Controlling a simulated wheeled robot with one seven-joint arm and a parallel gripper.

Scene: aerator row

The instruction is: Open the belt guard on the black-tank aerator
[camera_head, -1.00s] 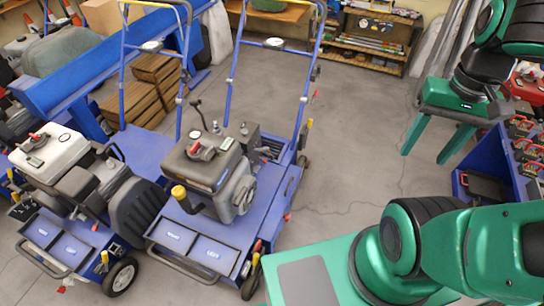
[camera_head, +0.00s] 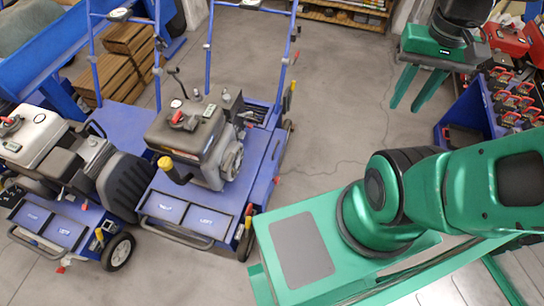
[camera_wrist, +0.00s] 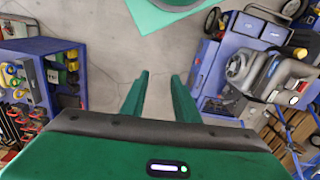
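The black-tank aerator (camera_head: 205,135) stands left of centre in the head view, with a dark tank, a red cap and a blue deck. A grey engine housing (camera_head: 231,160) is on its right side; I cannot clearly pick out its belt guard. An aerator with a grey engine also shows at the right of the wrist view (camera_wrist: 272,76). My gripper (camera_wrist: 160,78) shows in the wrist view with its two green fingers apart and nothing between them. It is over bare floor, clear of the aerator.
A white-tank aerator (camera_head: 33,139) with a black rounded cover (camera_head: 130,187) stands close on the left.

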